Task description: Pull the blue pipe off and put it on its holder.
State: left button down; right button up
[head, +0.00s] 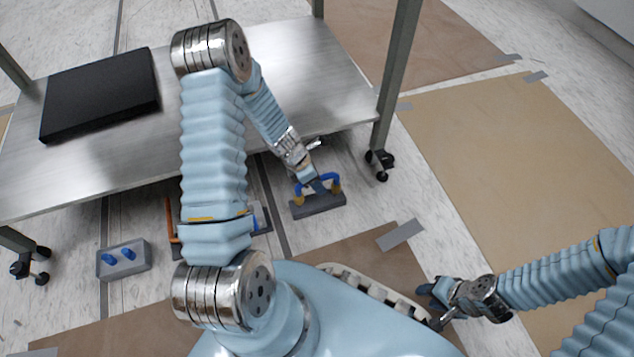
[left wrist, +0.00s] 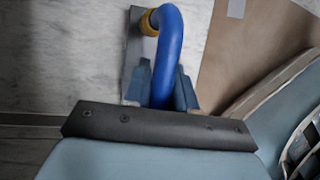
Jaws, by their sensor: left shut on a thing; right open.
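The blue pipe (head: 335,181) is a U-shaped bend with yellow collars at its ends. It stands on a dark grey base block (head: 318,206) on the floor, by the table's front edge. My left gripper (head: 318,186) reaches down to it and is shut on the pipe's middle. In the left wrist view, the blue pipe (left wrist: 168,45) passes between the fingers of my left gripper (left wrist: 160,88), with one yellow collar showing. A grey block with two blue pegs (head: 138,262), which looks like the holder, is on the floor at left. My right gripper (head: 432,300) is open and empty at lower right.
A metal table (head: 285,60) with a black slab (head: 100,92) on it stands behind, on wheeled legs. An orange part (head: 171,225) shows partly behind my left arm. Brown floor sheets (head: 530,150) lie at right.

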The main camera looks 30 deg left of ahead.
pick_arm(q)
jog(key=shift+f, duration=0.3)
dwell(0.4)
jog(key=shift+f+b, duration=0.4)
jog(key=shift+b, duration=0.1)
jog(key=shift+f, duration=0.45)
dwell(0.4)
jog(key=c, duration=0.8)
grip_release()
jog(key=shift+c, duration=0.2)
